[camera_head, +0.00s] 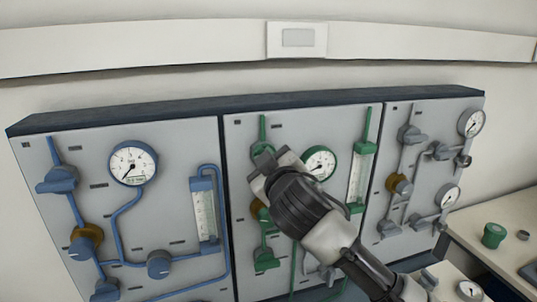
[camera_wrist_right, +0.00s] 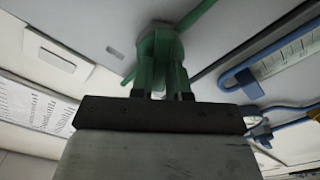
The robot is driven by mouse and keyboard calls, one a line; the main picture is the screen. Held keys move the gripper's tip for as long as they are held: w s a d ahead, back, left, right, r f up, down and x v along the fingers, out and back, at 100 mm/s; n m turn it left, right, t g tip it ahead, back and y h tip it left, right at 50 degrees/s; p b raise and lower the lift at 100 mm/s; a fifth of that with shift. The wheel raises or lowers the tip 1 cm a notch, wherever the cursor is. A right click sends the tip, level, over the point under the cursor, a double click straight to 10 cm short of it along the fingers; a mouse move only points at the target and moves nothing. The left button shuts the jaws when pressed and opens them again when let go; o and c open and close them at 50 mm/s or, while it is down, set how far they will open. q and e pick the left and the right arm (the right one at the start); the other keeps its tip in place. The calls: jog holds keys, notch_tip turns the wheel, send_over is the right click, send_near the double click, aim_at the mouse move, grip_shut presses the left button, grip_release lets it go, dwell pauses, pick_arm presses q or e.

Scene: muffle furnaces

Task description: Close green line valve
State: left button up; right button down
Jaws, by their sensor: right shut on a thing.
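The green line runs down the middle panel (camera_head: 340,119). Its upper green valve (camera_head: 261,147) is mostly hidden behind my right gripper (camera_head: 262,168) in the head view. In the right wrist view the green valve (camera_wrist_right: 160,45) stands straight ahead, with its handle between the fingers of my right gripper (camera_wrist_right: 162,94). The gripper is shut on this handle. The exact turn of the handle is hard to tell. My left gripper is not in view.
A round gauge (camera_head: 319,163) and a green flow tube (camera_head: 357,176) sit right of my gripper. A lower green valve (camera_head: 266,258) is below it. The blue panel (camera_head: 181,150) is at left, the grey-line panel (camera_head: 393,150) at right. A bench (camera_head: 490,215) stands far right.

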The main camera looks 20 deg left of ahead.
jog(key=n+p, duration=0.1)
jog(key=n, duration=0.2)
jog(key=n+p, duration=0.2)
jog(key=n, duration=0.2)
jog(key=n+p, duration=0.1)
jog(key=n, duration=0.2)
jog(key=shift+s+a+f, duration=0.1)
jog(key=shift+f, duration=0.2)
jog(key=shift+n, duration=0.4)
jog(key=c, duration=1.1)
grip_release()
jog(key=b+v, duration=0.2)
jog(key=v, duration=0.9)
jog(key=shift+b, duration=0.4)
jog(key=shift+f, duration=0.1)
